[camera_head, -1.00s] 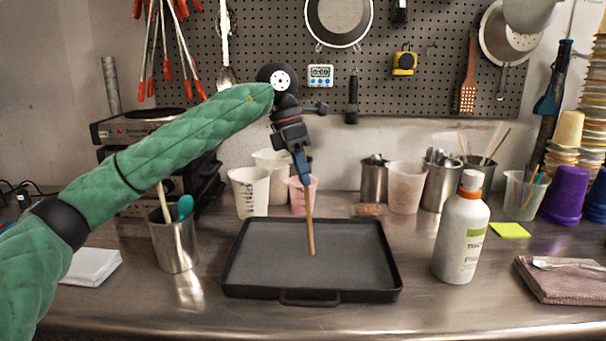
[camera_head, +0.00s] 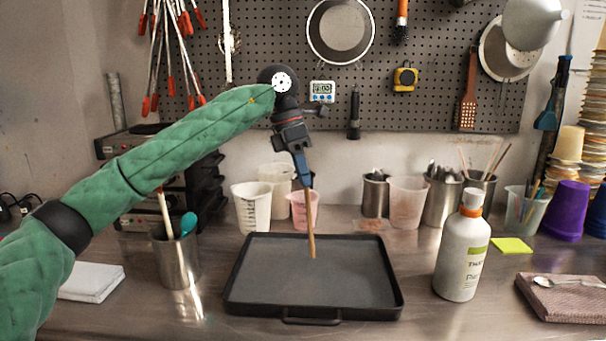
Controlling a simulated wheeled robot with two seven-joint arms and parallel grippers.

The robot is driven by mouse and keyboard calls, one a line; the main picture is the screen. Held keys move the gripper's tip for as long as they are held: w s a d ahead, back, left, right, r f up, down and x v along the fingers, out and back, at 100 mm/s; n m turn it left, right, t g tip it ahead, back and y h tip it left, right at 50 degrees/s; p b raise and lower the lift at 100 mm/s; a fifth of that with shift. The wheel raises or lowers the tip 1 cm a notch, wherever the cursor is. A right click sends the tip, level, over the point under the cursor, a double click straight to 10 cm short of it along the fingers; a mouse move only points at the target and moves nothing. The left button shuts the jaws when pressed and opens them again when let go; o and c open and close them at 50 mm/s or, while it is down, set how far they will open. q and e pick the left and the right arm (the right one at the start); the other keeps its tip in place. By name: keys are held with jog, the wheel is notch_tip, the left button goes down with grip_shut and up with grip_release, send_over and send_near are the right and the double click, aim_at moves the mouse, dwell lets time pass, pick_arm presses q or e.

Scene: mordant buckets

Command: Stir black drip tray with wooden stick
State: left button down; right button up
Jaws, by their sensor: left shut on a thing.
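The black drip tray (camera_head: 253,293) lies flat on the steel counter in the middle of the head view, with a raised rim and a front handle. My left gripper (camera_head: 303,182) is above the tray's back edge, pointing down, and is shut on the wooden stick (camera_head: 309,222). The stick hangs nearly upright, tilted slightly, with its lower tip over the tray's inner floor. I cannot tell whether the tip touches the floor. The stick's top is hidden in the gripper. My right gripper is out of view.
A steel cup (camera_head: 176,262) with a stick and a teal spoon stands left of the tray. A white bottle (camera_head: 462,250) stands close on the right. Measuring cups (camera_head: 252,208) stand behind. A folded cloth (camera_head: 565,298) with a spoon lies at far right.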

pick_arm(q)
jog(key=shift+r+p, duration=0.3)
jog(key=shift+r, duration=0.25)
jog(key=shift+r+p, duration=2.4)
jog(key=shift+r, duration=2.6)
jog(key=shift+f, duration=0.1)
